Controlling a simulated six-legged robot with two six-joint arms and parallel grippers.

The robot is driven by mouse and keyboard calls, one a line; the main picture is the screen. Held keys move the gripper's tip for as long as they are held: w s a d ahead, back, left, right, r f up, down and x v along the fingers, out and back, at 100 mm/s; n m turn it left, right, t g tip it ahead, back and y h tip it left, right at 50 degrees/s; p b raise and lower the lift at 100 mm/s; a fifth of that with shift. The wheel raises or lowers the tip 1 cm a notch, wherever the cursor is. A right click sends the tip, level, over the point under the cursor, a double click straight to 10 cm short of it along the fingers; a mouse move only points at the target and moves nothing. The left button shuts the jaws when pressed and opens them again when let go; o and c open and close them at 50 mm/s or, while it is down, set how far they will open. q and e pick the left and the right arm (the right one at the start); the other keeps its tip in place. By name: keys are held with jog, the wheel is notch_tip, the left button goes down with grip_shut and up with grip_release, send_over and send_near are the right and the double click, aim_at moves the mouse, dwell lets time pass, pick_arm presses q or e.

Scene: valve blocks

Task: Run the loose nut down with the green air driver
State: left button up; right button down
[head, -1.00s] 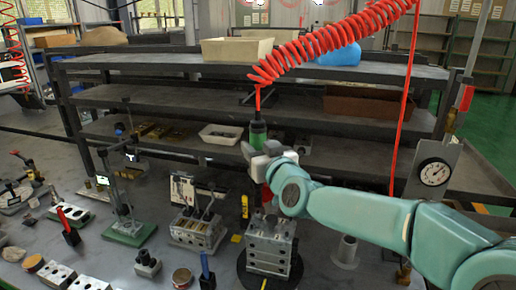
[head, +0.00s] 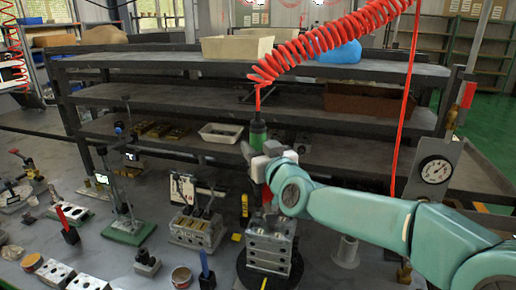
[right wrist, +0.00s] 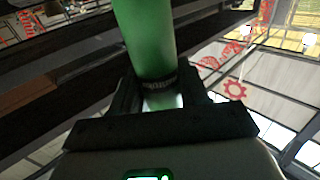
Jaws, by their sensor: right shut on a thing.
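The green air driver (head: 258,132) hangs upright below a red coiled hose, over the valve block (head: 270,245) on its round black base. My right gripper (head: 264,160) is shut on the driver. In the right wrist view the driver's green body (right wrist: 146,38) rises from between the jaws (right wrist: 162,100). The driver's lower end is just above or at the top of the block; my gripper and arm partly cover it. I cannot make out the loose nut. My left gripper is not in view.
The red coiled hose (head: 325,40) runs up to the right. A dial gauge (head: 436,171) stands at the right. A grey block with posts (head: 196,228) and a green-based stand (head: 128,232) are to the left. A shelf rack (head: 300,75) stands behind.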

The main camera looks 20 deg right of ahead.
aim_at(261, 128)
jog(key=shift+f+b, duration=1.15)
jog(key=shift+b, duration=0.15)
dwell(1.0)
jog(key=shift+f+b, duration=0.3)
jog(key=shift+f, duration=0.2)
dwell(2.0)
jog(key=shift+r, duration=0.15)
dwell(0.9)
jog(key=shift+r+p, duration=0.5)
jog(key=shift+r, duration=0.3)
notch_tip(261, 128, up, 7)
jog(key=p, duration=0.6)
jog(key=shift+p, duration=0.35)
